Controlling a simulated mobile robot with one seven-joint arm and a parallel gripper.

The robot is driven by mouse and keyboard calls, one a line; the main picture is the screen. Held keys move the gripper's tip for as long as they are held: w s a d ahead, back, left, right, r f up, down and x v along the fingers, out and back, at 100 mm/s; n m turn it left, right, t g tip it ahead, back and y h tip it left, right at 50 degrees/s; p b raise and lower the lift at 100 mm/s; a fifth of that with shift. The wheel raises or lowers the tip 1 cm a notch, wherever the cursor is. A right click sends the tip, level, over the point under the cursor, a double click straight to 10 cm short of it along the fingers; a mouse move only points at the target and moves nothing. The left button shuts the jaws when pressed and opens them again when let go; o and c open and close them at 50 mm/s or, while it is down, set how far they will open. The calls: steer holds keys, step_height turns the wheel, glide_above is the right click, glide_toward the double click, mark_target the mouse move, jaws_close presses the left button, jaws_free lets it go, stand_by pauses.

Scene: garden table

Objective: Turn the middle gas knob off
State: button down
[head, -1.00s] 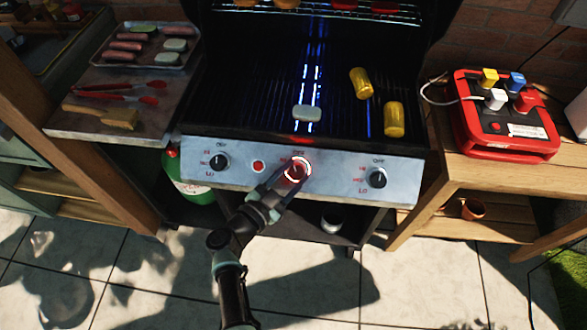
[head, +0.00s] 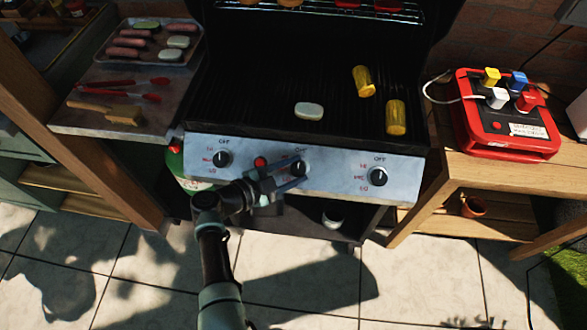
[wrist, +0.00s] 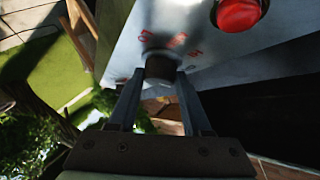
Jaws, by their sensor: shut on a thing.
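The grill's middle gas knob (head: 299,168) is a dark round knob on the silver front panel (head: 335,178), with no red glow around it. My gripper (head: 293,174) reaches it from the lower left, tilted, with a finger on either side. In the wrist view my gripper (wrist: 160,82) is shut on the dark knob (wrist: 160,67), which sits between the fingertips. Part of the knob and its labels are covered by the fingers in the head view. The grill grate (head: 268,95) is dark, with no blue flames showing.
A left knob (head: 221,159) and right knob (head: 378,177) sit on the same panel. A red button (head: 260,162) lies just left of the middle knob; it also shows in the wrist view (wrist: 238,14). Corn (head: 395,117) and a pale piece (head: 309,111) lie on the grate.

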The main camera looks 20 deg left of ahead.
steer(key=shift+f, duration=0.1)
steer(key=shift+c, duration=1.8)
jaws_free()
steer(key=shift+s, duration=0.1)
steer(key=p+v, duration=0.1)
steer(key=v, duration=1.2)
